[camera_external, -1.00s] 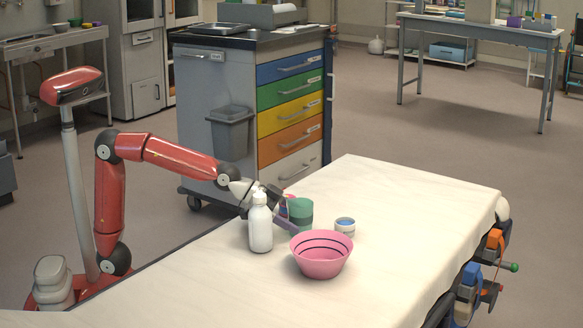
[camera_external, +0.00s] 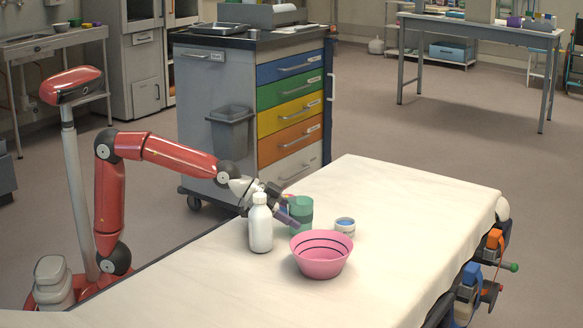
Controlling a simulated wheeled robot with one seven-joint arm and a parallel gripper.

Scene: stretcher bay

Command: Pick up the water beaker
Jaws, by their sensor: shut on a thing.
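The water beaker, which I take to be the green cup (camera_external: 304,212), stands upright on the pale sheet of the stretcher (camera_external: 395,215), behind the pink bowl. My gripper (camera_external: 285,209) reaches in from the left, with its dark fingers at the beaker's left side. It is shut on the beaker, which still appears to rest on the sheet. The white bottle in front hides part of my gripper, and the fingers cover part of the beaker.
A white bottle (camera_external: 260,226) stands close in front of my wrist. A pink bowl (camera_external: 321,262) with dark bands and a small tub with a blue top (camera_external: 344,226) are near the beaker. A drawer trolley (camera_external: 290,114) stands behind. The sheet at the right is clear.

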